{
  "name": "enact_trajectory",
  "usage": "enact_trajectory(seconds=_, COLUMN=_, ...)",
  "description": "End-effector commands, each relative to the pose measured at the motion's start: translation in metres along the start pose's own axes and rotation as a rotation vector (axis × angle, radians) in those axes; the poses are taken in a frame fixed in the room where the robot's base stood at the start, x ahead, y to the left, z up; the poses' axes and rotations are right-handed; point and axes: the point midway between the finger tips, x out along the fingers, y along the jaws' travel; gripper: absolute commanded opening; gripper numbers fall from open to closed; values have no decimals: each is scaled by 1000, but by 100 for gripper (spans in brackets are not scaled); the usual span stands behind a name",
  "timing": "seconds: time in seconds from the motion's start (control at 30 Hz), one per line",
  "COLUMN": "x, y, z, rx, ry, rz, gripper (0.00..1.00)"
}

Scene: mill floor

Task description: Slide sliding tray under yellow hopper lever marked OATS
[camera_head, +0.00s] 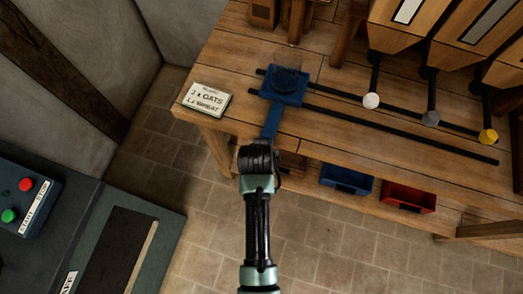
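The blue sliding tray (270,93) sits at the left end of two dark rails (400,130) on the wooden bench, with a clear round container (290,82) on it. Its blue handle (271,122) points toward me over the bench's front edge. My gripper (262,146) is at the near end of the handle; its fingers are too dark and covered to tell whether they grip it. The yellow lever knob (488,136) hangs at the far right, well right of the tray. The OATS marking on its hopper is not visible.
A white knob (371,101) and a grey knob (430,119) hang between tray and yellow knob. A card (208,99) reading OATS and another line lies left. Blue (347,180) and red (407,198) bins sit below. The rails right of the tray look clear.

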Motion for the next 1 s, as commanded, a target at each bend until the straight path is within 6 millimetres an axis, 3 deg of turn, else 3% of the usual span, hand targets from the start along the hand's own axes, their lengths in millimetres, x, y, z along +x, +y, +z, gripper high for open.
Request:
enact_trajectory(seconds=0.2, x=0, y=0, z=0, rx=0, ry=0, rz=0, gripper=47)
enact_trajectory(seconds=0.47, x=0, y=0, z=0, rx=0, ry=0, rz=0, gripper=0)
enact_trajectory(seconds=1.0, x=0, y=0, z=0, rx=1, ry=-1, rz=0, gripper=0)
